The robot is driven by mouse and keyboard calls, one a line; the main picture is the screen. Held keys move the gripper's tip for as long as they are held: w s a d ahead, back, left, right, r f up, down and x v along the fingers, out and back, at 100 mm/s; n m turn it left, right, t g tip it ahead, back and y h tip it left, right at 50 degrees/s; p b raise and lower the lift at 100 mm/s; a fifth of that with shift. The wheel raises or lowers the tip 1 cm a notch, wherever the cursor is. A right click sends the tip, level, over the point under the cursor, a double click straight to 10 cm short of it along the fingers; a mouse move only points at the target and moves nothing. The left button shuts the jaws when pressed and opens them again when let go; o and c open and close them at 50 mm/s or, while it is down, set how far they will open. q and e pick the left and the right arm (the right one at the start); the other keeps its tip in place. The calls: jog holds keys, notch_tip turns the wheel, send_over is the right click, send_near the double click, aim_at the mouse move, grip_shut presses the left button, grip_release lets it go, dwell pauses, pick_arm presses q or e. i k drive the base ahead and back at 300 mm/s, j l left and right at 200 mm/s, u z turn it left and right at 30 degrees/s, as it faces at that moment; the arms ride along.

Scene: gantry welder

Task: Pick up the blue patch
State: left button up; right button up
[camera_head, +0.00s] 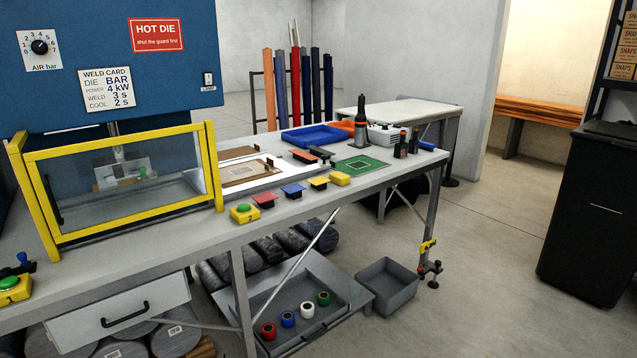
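A small blue patch (293,189) sits on a dark block near the front edge of the long grey workbench (200,245). It stands in a row between a red patch (264,200) on its left and a yellow patch (319,183) on its right. It is uncovered from this side, and nothing rests on it. Neither of my grippers shows in the head view.
A yellow-framed guard (130,238) stands at the left. A yellow box with a green button (244,212) is left of the red patch. A yellow block (340,178), green mat (360,165) and blue tray (312,137) are nearby. Open floor lies at right.

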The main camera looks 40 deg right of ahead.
aim_at(296, 188)
jog(key=i+l, duration=0.1)
jog(key=l, duration=0.3)
jog(key=i+l, duration=0.15)
jog(key=l, duration=0.25)
jog(key=i+l, duration=0.1)
jog(key=l, duration=0.3)
jog(key=i+l, duration=0.1)
jog(key=l, duration=0.3)
jog(key=i+l, duration=0.15)
jog(key=l, duration=0.25)
